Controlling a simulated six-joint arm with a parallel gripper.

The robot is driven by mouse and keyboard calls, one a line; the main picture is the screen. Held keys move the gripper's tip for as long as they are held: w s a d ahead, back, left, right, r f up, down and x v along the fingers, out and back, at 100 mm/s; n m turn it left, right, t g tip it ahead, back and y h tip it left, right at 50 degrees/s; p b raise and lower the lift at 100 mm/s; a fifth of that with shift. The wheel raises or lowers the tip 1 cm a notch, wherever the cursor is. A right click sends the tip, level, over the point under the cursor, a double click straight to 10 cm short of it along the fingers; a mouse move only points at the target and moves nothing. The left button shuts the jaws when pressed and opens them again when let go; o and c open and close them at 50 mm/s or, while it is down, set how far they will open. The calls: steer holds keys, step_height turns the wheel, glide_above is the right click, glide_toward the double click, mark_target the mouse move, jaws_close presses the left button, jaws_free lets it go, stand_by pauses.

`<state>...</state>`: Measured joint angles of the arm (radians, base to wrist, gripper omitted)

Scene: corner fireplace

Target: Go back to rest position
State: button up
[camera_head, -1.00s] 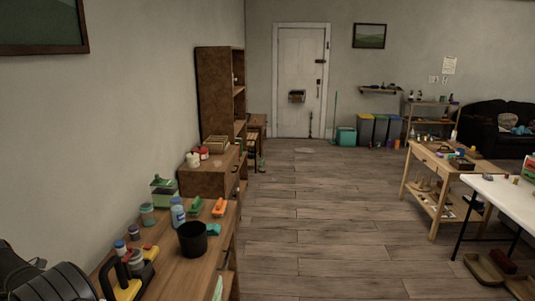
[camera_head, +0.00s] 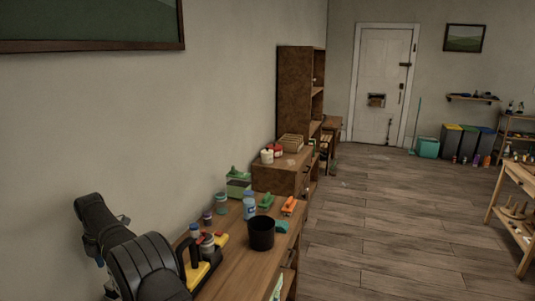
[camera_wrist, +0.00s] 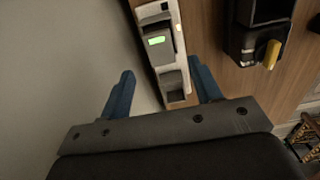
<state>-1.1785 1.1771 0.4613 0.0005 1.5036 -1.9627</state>
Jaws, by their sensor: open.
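My gripper (camera_wrist: 162,91) shows in the wrist view with its two blue fingers spread apart. It is open, and I see nothing held between the fingers. A white and grey device with a lit green display (camera_wrist: 156,41) lies beyond and partly between the fingers; I cannot tell whether they touch. In the head view my dark arm is at the lower left, beside the wall and the near end of the wooden workbench (camera_head: 240,268). The gripper's fingers cannot be made out there.
The bench holds a black cup (camera_head: 261,234), a yellow-handled tool (camera_head: 205,272), a blue-white bottle (camera_head: 249,205) and orange and green items. A black device with a yellow knob (camera_wrist: 272,54) is right of the fingers. The wood floor (camera_head: 380,225) is clear toward the door (camera_head: 382,85).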

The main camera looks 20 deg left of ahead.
step_height(320, 180, down, 8)
steer(key=shift+r, duration=0.2)
step_height(320, 180, up, 4)
steer(key=shift+f, duration=0.1)
steer(key=w+d+r, duration=0.7)
steer(key=d, duration=0.3)
steer(key=s+d+f+m, duration=0.2)
steer(key=s+d+m, duration=0.3)
steer(key=m, duration=1.3)
steer(key=shift+d+f, duration=0.2)
steer(key=shift+d, duration=1)
steer(key=shift+o, duration=0.4)
